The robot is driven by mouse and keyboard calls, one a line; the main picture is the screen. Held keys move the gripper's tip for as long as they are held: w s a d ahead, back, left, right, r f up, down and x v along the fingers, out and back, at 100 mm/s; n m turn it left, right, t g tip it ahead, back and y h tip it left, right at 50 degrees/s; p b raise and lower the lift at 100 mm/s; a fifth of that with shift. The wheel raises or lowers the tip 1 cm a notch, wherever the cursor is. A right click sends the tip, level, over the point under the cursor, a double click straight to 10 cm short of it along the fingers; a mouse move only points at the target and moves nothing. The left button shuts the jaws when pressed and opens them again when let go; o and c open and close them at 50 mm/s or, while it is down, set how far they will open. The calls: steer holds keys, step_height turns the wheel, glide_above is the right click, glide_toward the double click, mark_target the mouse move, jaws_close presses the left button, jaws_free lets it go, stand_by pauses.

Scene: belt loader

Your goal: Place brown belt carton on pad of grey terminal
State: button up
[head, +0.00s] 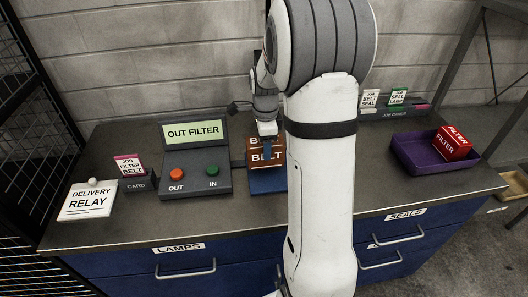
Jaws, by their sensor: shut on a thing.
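The brown belt carton (264,158) is at or just above the dark blue pad (266,184), to the right of the grey terminal (197,178). I cannot tell whether it touches the pad. My gripper (267,148) comes down from above and is shut on the carton. My white arm hides the right side of the carton and pad. The terminal's green screen reads OUT FILTER.
A purple tray (412,168) at the right holds a red filter carton (452,143). A card holder (138,183) and a white DELIVERY RELAY sign (88,204) stand at the left. Job cards (370,98) stand at the back right. Blue drawers (195,262) front the counter.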

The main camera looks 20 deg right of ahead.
steer(key=shift+f, duration=1.45)
steer(key=shift+f, duration=0.2)
steer(key=o, duration=1.2)
